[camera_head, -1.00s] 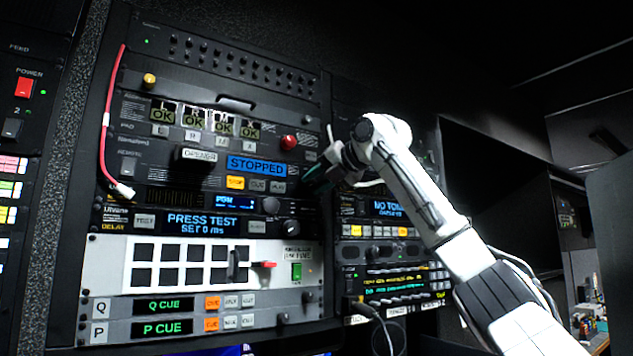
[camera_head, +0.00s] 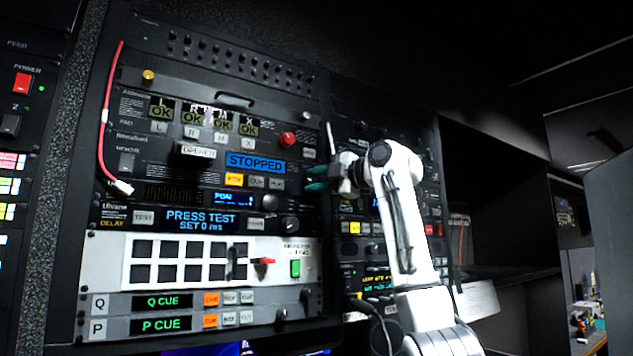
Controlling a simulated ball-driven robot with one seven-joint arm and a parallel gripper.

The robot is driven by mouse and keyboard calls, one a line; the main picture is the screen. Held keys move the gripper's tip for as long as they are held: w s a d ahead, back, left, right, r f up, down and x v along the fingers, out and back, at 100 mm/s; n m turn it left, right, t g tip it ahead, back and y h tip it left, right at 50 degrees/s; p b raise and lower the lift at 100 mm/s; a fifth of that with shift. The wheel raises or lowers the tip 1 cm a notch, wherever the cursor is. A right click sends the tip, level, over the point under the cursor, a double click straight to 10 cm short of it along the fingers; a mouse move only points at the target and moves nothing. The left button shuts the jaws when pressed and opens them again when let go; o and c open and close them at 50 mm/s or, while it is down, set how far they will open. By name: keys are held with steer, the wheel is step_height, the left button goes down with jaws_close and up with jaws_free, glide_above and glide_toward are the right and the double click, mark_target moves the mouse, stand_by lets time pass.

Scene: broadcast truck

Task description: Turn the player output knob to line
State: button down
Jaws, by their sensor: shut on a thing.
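The player panel has a blue STOPPED display (camera_head: 255,163) with a row of small buttons (camera_head: 255,181) under it, one lit yellow. My gripper (camera_head: 315,179) is at the right end of this panel, its teal-tipped fingers pointing left against the rack face. The fingers are shut on a small part there, which seems to be the player output knob. They cover it, so its pointer and the line mark cannot be read. My white arm comes up from the lower right.
A red round button (camera_head: 287,139) sits above the gripper. A dark knob (camera_head: 290,225) and another knob (camera_head: 270,202) sit below left. A red lever (camera_head: 264,261) sticks out from the white panel. Cables hang at the lower right; the right side has an open dark shelf.

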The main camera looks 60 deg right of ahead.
steer(key=m+h, duration=0.3)
steer(key=m, duration=0.7)
steer(key=m+g+h, duration=0.1)
steer(key=m+h, duration=0.3)
steer(key=m, duration=0.6)
steer(key=a+f+m+g+h, duration=0.1)
steer(key=m+h, duration=0.3)
steer(key=m, duration=0.6)
steer(key=shift+w, duration=0.35)
steer(key=shift+m+h, duration=0.3)
steer(key=c, duration=0.8)
jaws_free()
steer(key=shift+r, duration=0.1)
steer(key=shift+b+v, duration=2.3)
steer(key=shift+v, duration=3.15)
